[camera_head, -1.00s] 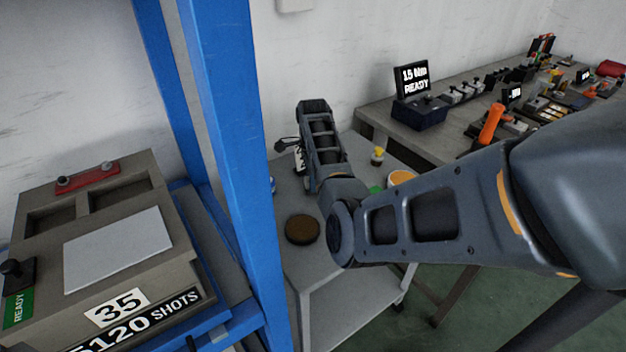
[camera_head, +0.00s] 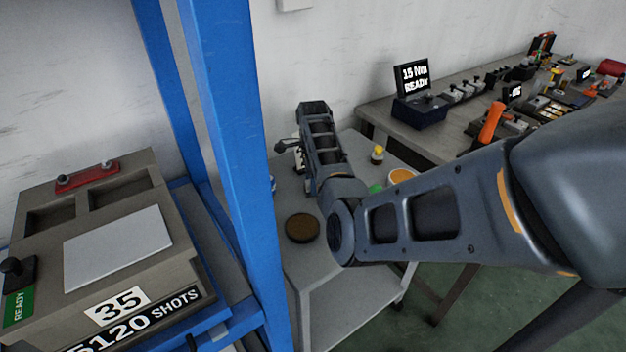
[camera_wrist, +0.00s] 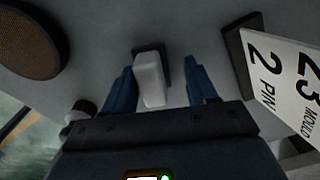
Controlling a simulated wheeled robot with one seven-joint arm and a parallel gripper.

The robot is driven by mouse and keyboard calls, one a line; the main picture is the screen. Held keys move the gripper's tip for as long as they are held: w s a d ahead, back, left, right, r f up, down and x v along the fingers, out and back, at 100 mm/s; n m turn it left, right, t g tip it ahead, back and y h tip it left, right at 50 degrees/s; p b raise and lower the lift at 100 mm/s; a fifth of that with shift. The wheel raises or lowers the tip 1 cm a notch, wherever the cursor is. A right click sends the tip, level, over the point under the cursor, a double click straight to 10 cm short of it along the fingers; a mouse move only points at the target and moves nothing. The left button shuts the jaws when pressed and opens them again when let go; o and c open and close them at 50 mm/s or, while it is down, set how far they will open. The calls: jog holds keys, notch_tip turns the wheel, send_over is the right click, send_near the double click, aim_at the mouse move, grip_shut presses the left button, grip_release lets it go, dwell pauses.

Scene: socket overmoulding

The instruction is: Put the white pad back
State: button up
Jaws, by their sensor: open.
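In the wrist view, a white block that looks like the white pad (camera_wrist: 151,80) stands between the two blue fingers of my gripper (camera_wrist: 162,82). A dark base or slot shows behind its far end on the grey surface. The fingers are open, one on each side, with a small gap at the left and a wider one at the right. I cannot tell whether the pad rests fully on the dark base. In the head view my wrist hides the pad and most of the gripper over the grey table (camera_head: 330,295).
A brown round disc (camera_head: 302,228) lies on the table, also in the wrist view (camera_wrist: 28,42). A sign reading 23 MOULD 2 PIN (camera_wrist: 285,75) stands right of the fingers. A yellow-capped bottle (camera_head: 377,155) and orange-rimmed cup (camera_head: 402,176) stand behind. A blue post (camera_head: 235,170) rises at left.

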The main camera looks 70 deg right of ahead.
notch_tip(320, 180, up, 12)
jog(key=b, duration=0.1)
jog(key=shift+r, duration=0.15)
dwell(0.4)
